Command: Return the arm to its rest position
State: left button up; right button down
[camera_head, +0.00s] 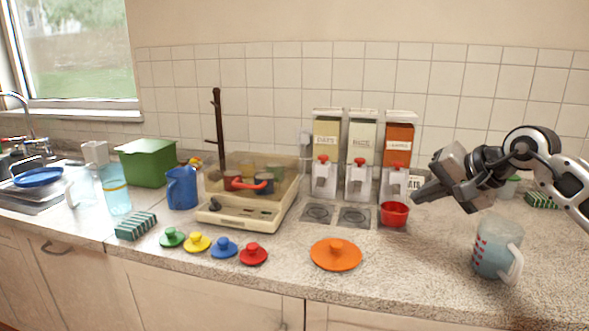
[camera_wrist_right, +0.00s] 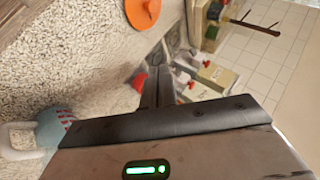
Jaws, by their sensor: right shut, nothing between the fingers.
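My right gripper (camera_head: 420,197) is held in the air above the right part of the counter. It is shut and empty, its fingertips pointing left, above and to the right of a red cup (camera_head: 394,213). The right arm comes in from the right edge. In the right wrist view the shut fingers (camera_wrist_right: 158,90) point up the picture, with part of the red cup (camera_wrist_right: 139,81) beside them. My left gripper does not show in either view.
A measuring jug (camera_head: 497,247) stands below the right arm. Three dispensers (camera_head: 359,150) stand at the wall. An orange lid (camera_head: 336,254) and several small coloured lids (camera_head: 224,247) lie near the front edge. A beige box (camera_head: 240,216), blue pitcher (camera_head: 182,188) and green bin (camera_head: 146,165) stand left.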

jog(key=s+a+f+m+t+y, duration=0.1)
jog(key=s+a+f+m+y, duration=0.45)
jog(key=a+m, duration=0.4)
jog(key=s+a+f+m+t+y, duration=0.1)
jog(key=s+a+f+m+y, duration=0.4)
jog(key=a+m, duration=0.4)
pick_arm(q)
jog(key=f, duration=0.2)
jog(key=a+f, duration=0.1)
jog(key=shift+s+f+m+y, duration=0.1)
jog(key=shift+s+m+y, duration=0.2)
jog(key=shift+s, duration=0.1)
pick_arm(e)
jog(key=s+d+f+n+h, duration=0.4)
jog(key=s+f+n+h, duration=0.2)
jog(key=s+f+n, duration=0.4)
jog(key=s+d+f+n+h, duration=0.5)
jog(key=s+f+n, duration=0.5)
jog(key=f+n, duration=0.5)
jog(key=shift+s+f+n+h, duration=0.3)
jog(key=shift+f+n+h, duration=0.1)
jog(key=shift+n+h, duration=0.75)
